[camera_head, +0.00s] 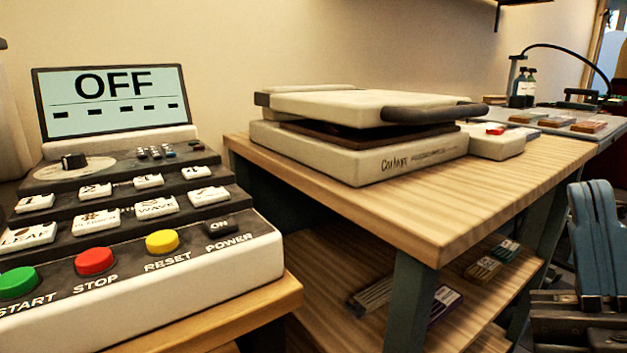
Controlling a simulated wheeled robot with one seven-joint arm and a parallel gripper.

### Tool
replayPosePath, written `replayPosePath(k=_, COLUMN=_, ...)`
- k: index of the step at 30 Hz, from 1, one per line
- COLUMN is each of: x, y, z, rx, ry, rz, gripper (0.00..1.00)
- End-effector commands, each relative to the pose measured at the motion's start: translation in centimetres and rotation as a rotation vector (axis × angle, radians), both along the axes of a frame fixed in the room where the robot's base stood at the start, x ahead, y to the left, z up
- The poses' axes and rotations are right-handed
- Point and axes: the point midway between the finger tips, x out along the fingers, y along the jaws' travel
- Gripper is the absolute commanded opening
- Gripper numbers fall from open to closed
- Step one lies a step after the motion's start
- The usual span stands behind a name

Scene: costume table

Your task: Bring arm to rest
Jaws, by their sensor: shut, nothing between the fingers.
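My gripper (589,195) shows at the right edge of the view. Its blue-grey fingers point up and lie close together, shut and empty. Its dark body below is cut off by the frame. It is to the right of the wooden table (415,215) and looks apart from it, though the exact gap is hard to tell.
A control console (240,262) with coloured buttons stands at left, its screen (112,102) reading OFF. A flat press (355,160) with a dark handle sits on the table. Small blocks lie on the lower shelf (350,255). A further worktop (550,122) holds blocks and bottles.

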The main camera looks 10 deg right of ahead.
Motion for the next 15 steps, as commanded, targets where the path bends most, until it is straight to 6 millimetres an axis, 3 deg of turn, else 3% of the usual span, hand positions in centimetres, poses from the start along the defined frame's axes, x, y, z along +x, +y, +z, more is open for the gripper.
replayPosePath(k=1, x=-0.2, y=0.3, z=-1.9, rx=0.063, ry=0.073, rz=0.037, gripper=0.00)
replayPosePath(k=8, x=-1.9, y=1.2, z=-9.9, rx=0.319, ry=0.382, rz=0.178, gripper=0.00)
replayPosePath(k=15, x=-6.2, y=2.6, z=-18.2, rx=0.563, ry=0.724, rz=0.289, gripper=0.00)
